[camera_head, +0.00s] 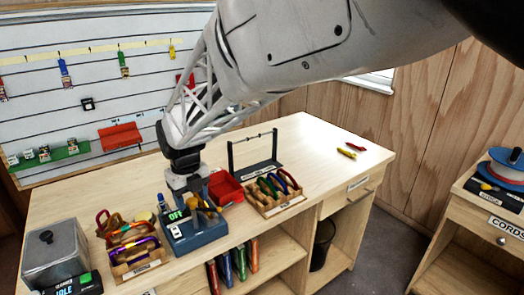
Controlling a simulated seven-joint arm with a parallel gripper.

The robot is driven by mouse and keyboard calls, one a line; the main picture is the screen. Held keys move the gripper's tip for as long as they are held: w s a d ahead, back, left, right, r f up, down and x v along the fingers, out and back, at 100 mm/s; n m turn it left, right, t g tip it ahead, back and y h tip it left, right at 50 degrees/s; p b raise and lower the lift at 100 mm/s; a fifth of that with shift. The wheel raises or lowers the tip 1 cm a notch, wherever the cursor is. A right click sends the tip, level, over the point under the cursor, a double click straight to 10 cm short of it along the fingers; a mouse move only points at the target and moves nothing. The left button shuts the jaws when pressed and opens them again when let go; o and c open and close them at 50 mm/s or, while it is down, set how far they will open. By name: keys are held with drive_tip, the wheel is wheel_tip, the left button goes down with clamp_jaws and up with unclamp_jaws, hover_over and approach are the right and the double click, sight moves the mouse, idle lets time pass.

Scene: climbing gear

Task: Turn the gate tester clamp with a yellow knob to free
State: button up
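The gate tester is a blue box (197,236) on the wooden bench, with a small screen (178,215) that reads "OFF". A yellow part (207,206), which looks like the clamp knob, shows at its upper right; its exact turn is too small to tell. My gripper (188,184) points down just above and behind the tester, close to the yellow part. The fingers overlap the back of the tester in this view. Whether they touch the knob or have anything between them is hidden.
A red bin (224,189) and a wooden tray of carabiners (292,207) stand right of the tester. Another carabiner tray (141,268) is close on its left. A grey metal box (54,265) stands far left. A black frame (253,170) stands behind. The bench's right side is mostly clear.

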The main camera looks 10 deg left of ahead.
drive_tip(key=shift+r, duration=3.9)
drive_tip(key=c, duration=0.5)
drive_tip(key=shift+w+d+n, duration=0.1)
drive_tip(key=shift+w+n, duration=0.1)
drive_tip(key=shift+n, duration=0.3)
drive_tip(key=c, duration=0.5)
drive_tip(key=shift+w+d+n, duration=0.15)
drive_tip(key=shift+w+n, duration=0.2)
drive_tip(key=shift+n, duration=0.45)
clamp_jaws()
drive_tip(key=w+d+n+g, duration=0.1)
drive_tip(key=w+n, duration=0.3)
drive_tip(key=n, duration=0.8)
drive_tip(key=w+d+r+n+g, duration=0.1)
drive_tip(key=w+d+n+g, duration=0.1)
drive_tip(key=n, duration=1)
drive_tip(key=shift+w+d, duration=0.8)
drive_tip(key=shift+w, duration=0.6)
